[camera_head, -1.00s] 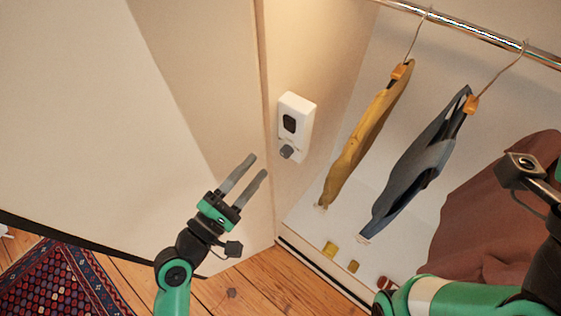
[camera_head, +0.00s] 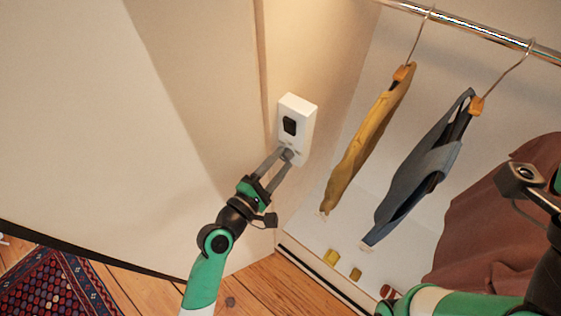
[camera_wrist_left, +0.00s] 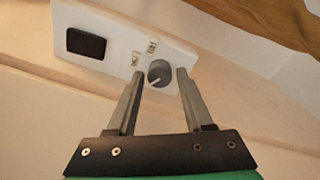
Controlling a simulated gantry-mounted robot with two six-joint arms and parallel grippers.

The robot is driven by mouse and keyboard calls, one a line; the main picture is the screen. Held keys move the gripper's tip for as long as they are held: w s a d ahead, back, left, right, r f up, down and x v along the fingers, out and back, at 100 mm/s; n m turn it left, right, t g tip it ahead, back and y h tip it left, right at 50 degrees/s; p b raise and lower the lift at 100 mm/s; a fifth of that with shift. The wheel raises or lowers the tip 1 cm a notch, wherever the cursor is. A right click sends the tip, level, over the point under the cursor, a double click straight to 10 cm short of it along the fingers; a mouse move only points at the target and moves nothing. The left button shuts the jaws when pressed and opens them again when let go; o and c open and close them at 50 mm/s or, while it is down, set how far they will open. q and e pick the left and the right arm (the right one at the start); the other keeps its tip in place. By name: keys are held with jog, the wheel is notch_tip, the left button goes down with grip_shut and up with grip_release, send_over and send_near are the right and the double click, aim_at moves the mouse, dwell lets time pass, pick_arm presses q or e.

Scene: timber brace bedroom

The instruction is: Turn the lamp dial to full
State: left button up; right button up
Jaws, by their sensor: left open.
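The lamp dial (camera_head: 287,155) is a small grey round knob at the lower end of a white wall plate (camera_head: 302,112). In the left wrist view the dial (camera_wrist_left: 159,73) shows a pale pointer line, with two small marked labels beside it on the plate (camera_wrist_left: 118,38). My left gripper (camera_head: 279,154) is open, with its fingertips on either side of the dial. In the left wrist view the left gripper (camera_wrist_left: 160,76) has a finger to each side of the knob, with gaps visible. My right gripper's fingers cannot be made out in the head view.
A black switch (camera_head: 290,125) sits on the plate above the dial. To the right, a yellow garment (camera_head: 368,135) and a blue-grey garment (camera_head: 420,175) hang from a metal rail (camera_head: 470,32). A patterned rug (camera_head: 65,288) lies at lower left.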

pick_arm(q)
jog(key=shift+w+d, duration=0.1)
jog(key=shift+w, duration=0.1)
grip_shut()
dwell(0.3)
jog(key=shift+f+m+b, duration=0.15)
jog(key=shift+m+b, duration=1.1)
jog(key=shift+m, duration=0.35)
jog(key=shift+m+b, duration=1.3)
jog(key=shift+m, duration=0.6)
